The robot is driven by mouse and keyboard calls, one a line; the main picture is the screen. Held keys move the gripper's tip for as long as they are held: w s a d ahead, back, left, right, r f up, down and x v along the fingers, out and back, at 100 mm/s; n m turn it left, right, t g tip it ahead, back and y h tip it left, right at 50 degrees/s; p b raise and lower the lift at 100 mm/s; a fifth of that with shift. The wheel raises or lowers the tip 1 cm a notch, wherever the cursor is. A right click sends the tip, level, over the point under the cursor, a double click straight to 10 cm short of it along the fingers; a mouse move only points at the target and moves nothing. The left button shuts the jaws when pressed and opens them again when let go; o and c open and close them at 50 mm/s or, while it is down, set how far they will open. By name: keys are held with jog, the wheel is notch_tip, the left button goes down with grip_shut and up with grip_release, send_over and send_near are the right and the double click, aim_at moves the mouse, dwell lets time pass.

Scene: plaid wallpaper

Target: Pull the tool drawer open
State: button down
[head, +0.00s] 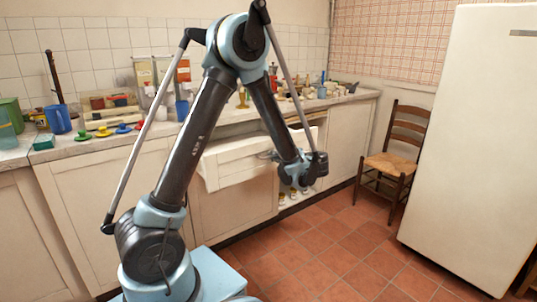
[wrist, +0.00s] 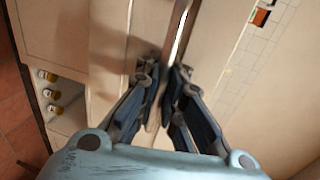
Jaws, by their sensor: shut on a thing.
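The tool drawer (head: 228,166) is a cream drawer under the counter, its front standing out from the cabinets, so it is at least partly open. My gripper (head: 270,155) is at the right part of the drawer front. In the wrist view my gripper (wrist: 162,85) is shut on a shiny metal bar, the drawer handle (wrist: 180,30), which runs up between the fingers. The fingertips hide part of the handle. My arm hides part of the drawer in the head view, and the drawer's contents cannot be made out.
The counter (head: 75,160) carries a blue mug (head: 57,119), coloured knobbed pieces and many small items. A wooden chair (head: 397,150) and a white fridge (head: 465,130) stand at right. Several small jars (wrist: 50,93) sit in a low opening. The tiled floor (head: 310,250) before the cabinets is clear.

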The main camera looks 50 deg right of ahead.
jog(key=shift+s+a, duration=0.1)
jog(key=shift+s, duration=0.2)
jog(key=c, duration=1.7)
grip_release()
jog(key=v, duration=1.2)
